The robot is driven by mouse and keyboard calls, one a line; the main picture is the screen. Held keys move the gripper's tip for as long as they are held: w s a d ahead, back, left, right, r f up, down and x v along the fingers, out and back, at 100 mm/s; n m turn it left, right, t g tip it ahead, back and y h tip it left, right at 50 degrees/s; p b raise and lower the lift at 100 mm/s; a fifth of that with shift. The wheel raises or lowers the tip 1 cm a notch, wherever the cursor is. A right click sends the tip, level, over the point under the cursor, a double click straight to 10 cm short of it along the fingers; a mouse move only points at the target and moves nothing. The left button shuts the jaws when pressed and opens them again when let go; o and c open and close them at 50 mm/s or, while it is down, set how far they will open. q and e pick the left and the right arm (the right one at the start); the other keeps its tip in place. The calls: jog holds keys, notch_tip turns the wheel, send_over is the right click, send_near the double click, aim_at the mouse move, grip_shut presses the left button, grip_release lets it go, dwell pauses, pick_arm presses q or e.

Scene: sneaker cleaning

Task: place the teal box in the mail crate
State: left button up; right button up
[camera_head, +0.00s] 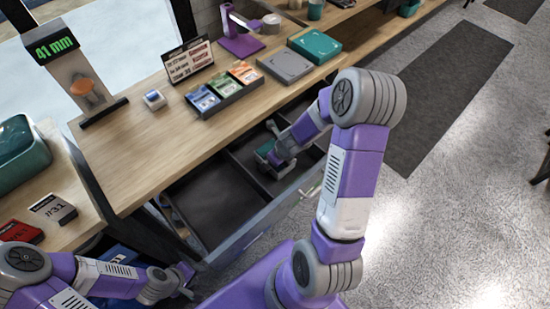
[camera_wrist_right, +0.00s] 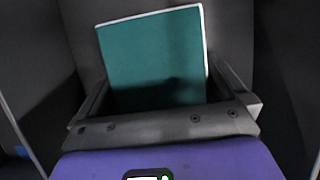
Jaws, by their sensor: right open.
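A teal box (camera_head: 266,149) is down in a compartment of the open dark drawer, partly hidden by my right gripper (camera_head: 279,160). In the right wrist view the teal box (camera_wrist_right: 152,55) shows a flat teal face with white edges, slightly tilted. It lies between the two fingers of my right gripper (camera_wrist_right: 160,88), which is open around it. My left gripper (camera_head: 184,280) is low at the left, beside the drawer, apart from the box; its jaws are too small to judge. A blue container (camera_head: 118,254), possibly the mail crate, shows partly behind my left arm.
The open drawer (camera_head: 205,200) has dark dividers and a clear front panel. On the wooden counter are another teal box (camera_head: 314,45), a grey box (camera_head: 285,65), a card tray (camera_head: 226,90) and a height gauge (camera_head: 80,85). Grey floor is free at right.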

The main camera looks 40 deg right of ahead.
jog(key=p+v, duration=0.8)
jog(key=v, duration=0.4)
jog(key=shift+r, duration=0.1)
jog(key=shift+w, duration=0.1)
